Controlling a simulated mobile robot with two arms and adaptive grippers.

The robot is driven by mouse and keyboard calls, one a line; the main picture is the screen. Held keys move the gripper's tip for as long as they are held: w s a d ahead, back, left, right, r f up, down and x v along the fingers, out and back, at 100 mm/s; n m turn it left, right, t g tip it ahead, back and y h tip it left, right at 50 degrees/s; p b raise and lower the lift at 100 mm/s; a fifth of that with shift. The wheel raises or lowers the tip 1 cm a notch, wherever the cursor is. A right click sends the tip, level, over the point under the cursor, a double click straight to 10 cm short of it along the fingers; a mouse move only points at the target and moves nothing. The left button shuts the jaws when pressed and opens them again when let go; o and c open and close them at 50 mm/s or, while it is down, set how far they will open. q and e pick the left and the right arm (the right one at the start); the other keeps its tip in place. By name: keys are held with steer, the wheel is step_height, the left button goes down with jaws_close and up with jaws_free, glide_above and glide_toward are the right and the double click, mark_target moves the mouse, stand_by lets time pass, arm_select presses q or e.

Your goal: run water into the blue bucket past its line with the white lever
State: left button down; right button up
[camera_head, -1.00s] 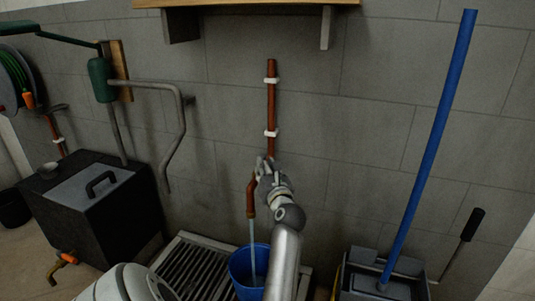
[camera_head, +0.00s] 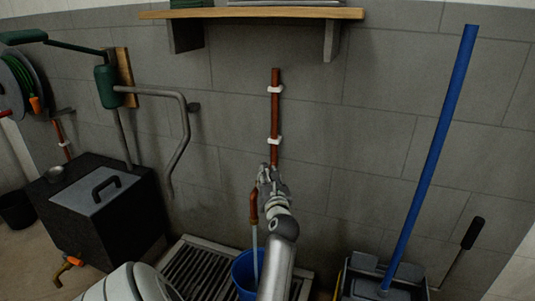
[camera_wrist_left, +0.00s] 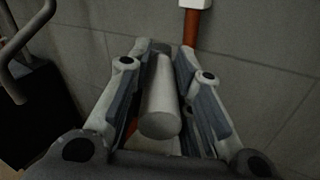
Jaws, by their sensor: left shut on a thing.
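The blue bucket (camera_head: 241,272) stands on the floor grate under a copper tap spout (camera_head: 254,207) in the head view. A pale stream of water (camera_head: 256,250) runs from the spout into it. My arm partly covers the bucket, and its line and water level cannot be seen. My left gripper (camera_head: 265,173) is at the tap by the wall. In the left wrist view, the white lever (camera_wrist_left: 161,105), a pale cylinder, lies between its fingers, which are shut on it. My right gripper is not in view.
A copper pipe (camera_head: 275,110) runs up the wall above the tap. A black box (camera_head: 105,210) and a bent grey pipe (camera_head: 184,130) are at left. A blue pole (camera_head: 431,155) stands in a grey mop bucket at right. A wooden shelf (camera_head: 255,14) is overhead.

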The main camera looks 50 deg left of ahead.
mark_target(267, 173)
arm_select(q)
steer(key=shift+f, duration=0.45)
steer(key=c, duration=1.3)
jaws_free()
steer(key=shift+s, duration=0.1)
steer(key=shift+o, duration=0.2)
steer(key=shift+r, duration=0.1)
steer(key=shift+r, duration=0.1)
steer(key=shift+r, duration=0.25)
step_height(267, 173, up, 9)
steer(key=shift+r, duration=0.2)
